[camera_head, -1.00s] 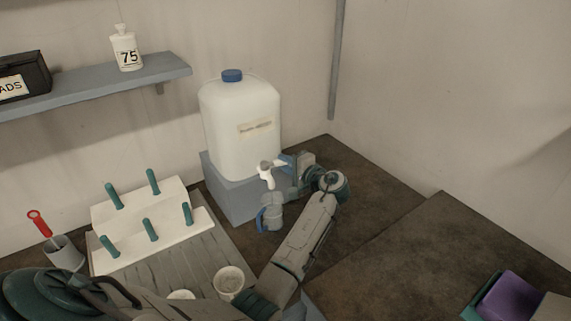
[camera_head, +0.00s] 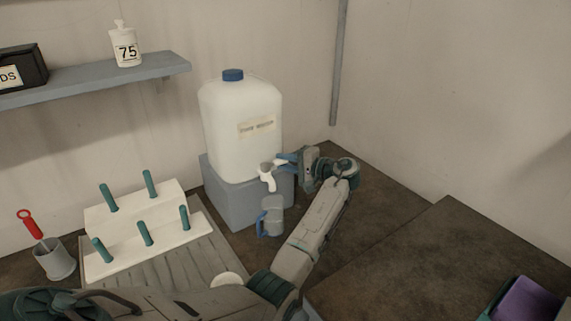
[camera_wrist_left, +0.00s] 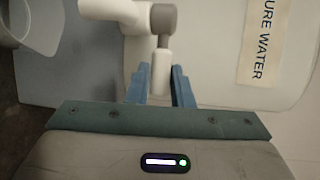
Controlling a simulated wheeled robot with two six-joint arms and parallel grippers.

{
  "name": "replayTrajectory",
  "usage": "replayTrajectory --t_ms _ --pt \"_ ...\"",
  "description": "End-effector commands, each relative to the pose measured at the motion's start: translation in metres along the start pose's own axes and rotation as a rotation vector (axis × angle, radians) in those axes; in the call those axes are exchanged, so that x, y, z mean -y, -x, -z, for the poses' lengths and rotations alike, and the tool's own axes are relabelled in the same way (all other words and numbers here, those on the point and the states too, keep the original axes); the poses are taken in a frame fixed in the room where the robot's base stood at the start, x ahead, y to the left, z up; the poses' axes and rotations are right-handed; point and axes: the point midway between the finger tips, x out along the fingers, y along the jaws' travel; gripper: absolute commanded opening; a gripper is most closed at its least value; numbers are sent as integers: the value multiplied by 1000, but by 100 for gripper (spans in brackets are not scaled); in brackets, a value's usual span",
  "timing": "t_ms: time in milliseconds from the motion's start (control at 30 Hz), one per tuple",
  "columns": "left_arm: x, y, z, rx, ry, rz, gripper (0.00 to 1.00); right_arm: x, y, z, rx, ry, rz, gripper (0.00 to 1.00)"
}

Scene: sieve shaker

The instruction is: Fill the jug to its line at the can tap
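The white can (camera_head: 240,115) with a blue cap stands on a grey block, and its white tap (camera_head: 267,175) faces the room. The grey jug (camera_head: 272,217) with a blue handle stands upright below the tap; its line and water level cannot be made out. My left gripper (camera_head: 284,159) is at the tap. In the left wrist view its blue fingers (camera_wrist_left: 160,88) lie close on both sides of the white tap lever (camera_wrist_left: 161,65) and look shut on it. Part of the jug (camera_wrist_left: 38,22) shows at upper left there. My right gripper is out of view.
A white rack (camera_head: 140,220) with teal pegs stands left of the grey block (camera_head: 240,205). A grey cup (camera_head: 55,260) holds a red-handled tool. A white cup (camera_head: 228,279) is partly behind my arm. The bench at right is mostly clear, with a purple item (camera_head: 525,302) in its corner.

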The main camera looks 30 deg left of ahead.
Motion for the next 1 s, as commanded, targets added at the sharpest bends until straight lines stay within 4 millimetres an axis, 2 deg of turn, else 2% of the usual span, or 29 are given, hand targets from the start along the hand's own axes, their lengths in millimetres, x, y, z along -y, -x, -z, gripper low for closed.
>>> replayTrajectory --t_ms 33,100,367,467,567,800,1000 --pt "-1 0 0 0 -2 -1 30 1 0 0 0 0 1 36" --pt "-1 0 0 0 -1 0 41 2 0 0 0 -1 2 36" --pt "0 1 0 -2 0 0 41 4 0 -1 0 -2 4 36" --pt "-2 7 1 -3 1 -1 41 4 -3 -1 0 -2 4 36" --pt "-3 21 1 -5 2 -2 41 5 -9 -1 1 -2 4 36" --pt "-4 70 1 -5 1 -3 41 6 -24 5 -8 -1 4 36" --pt "-3 99 0 -3 -1 -1 41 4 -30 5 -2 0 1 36"
